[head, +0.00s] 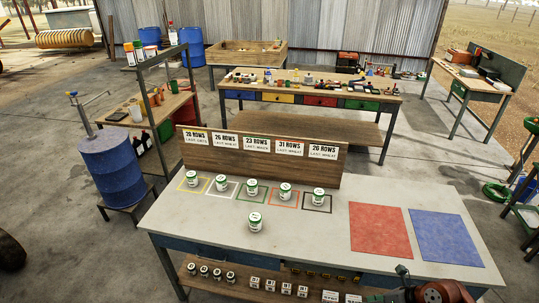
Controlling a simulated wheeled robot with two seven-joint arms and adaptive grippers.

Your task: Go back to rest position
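Several white cans with green lids stand upright on the grey workbench (300,222). One can (255,222) stands alone in front, and a row of cans behind it, such as the middle can (253,187), stands in coloured outlined squares. A wooden board (200,155) behind the row carries white row-count signs (257,144).
A red mat (379,230) and a blue mat (446,237) lie bare on the bench's right side. A lower shelf (215,281) at the front holds small jars and boxes. A blue drum (115,168) stands left. Behind is another table (310,97) with coloured drawers.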

